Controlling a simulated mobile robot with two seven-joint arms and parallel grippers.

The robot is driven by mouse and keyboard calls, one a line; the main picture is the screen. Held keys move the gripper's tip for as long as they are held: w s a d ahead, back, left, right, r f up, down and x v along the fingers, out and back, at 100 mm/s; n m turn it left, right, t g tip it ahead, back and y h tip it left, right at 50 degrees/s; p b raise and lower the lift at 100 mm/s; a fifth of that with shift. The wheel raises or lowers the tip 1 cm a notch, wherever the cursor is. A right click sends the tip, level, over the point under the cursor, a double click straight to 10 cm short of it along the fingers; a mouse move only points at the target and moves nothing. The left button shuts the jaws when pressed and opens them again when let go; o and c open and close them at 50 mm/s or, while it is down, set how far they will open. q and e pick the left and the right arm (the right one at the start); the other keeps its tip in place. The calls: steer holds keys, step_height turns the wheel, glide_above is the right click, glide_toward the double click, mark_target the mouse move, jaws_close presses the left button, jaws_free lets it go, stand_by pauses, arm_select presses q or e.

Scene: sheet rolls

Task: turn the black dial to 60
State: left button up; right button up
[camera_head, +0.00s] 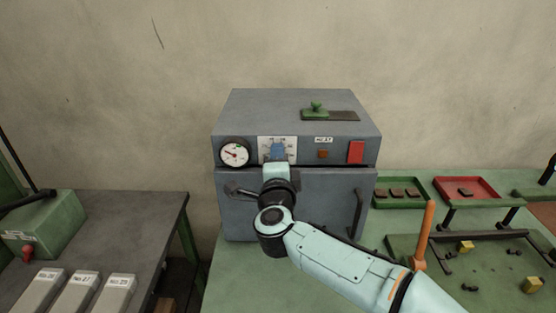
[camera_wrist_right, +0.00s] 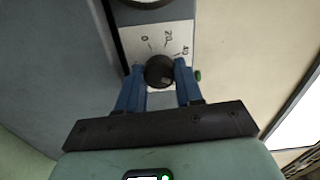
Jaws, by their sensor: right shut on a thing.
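The black dial (camera_wrist_right: 159,73) sits on a white scale plate on the front of a grey cabinet. In the right wrist view the marks 0, 20 and 40 show around it; the rest of the scale is hidden. A small pale patch shows on the dial's face, but I cannot read its setting. My right gripper (camera_wrist_right: 160,67) is shut on the dial, one blue finger on each side. In the head view my right gripper (camera_head: 278,150) covers the dial, and the scale plate (camera_head: 263,144) shows around the fingers. My left gripper is not in view.
The grey cabinet (camera_head: 300,115) also carries a round gauge (camera_head: 234,154), a red panel (camera_head: 356,152), and a green-knobbed slider (camera_head: 316,108) on top. A door handle (camera_head: 358,212) is right of my arm. Green and red trays (camera_head: 466,204) stand at right.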

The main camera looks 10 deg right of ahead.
steer(key=o, duration=1)
steer(key=shift+o, duration=0.2)
steer(key=s+a, duration=0.2)
steer(key=s, duration=1.1)
steer(key=shift+a, duration=0.3)
steer(key=shift+s, duration=0.1)
